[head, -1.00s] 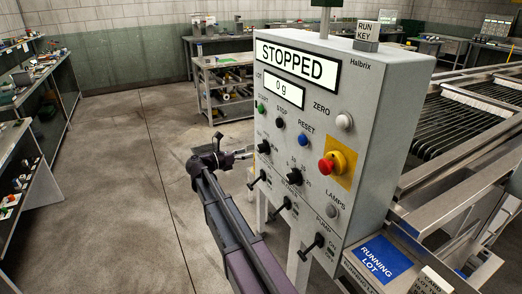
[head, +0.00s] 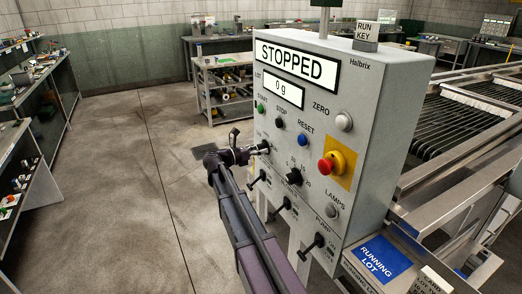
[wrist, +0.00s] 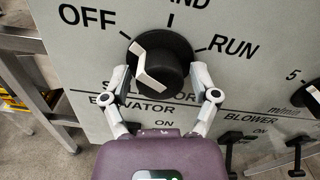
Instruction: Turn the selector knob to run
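The selector knob (wrist: 172,72) is black and round with a pale pointer, on the grey control panel (head: 350,110). In the wrist view its pointer end lies toward the upper left, on the OFF side; RUN is printed at its right. My gripper (wrist: 161,76) is open, with one finger on each side of the knob. Whether the fingertips touch it I cannot tell. In the head view my gripper (head: 253,150) is at the panel's left part, beside the selector knob (head: 264,146). The display (head: 297,64) reads STOPPED.
A red emergency button (head: 332,162) on a yellow plate and another black knob (head: 293,177) are to the right. Several black switch levers sit below, one at the lower right (head: 312,246). A RUN KEY block (head: 367,33) tops the panel. The floor at left is clear.

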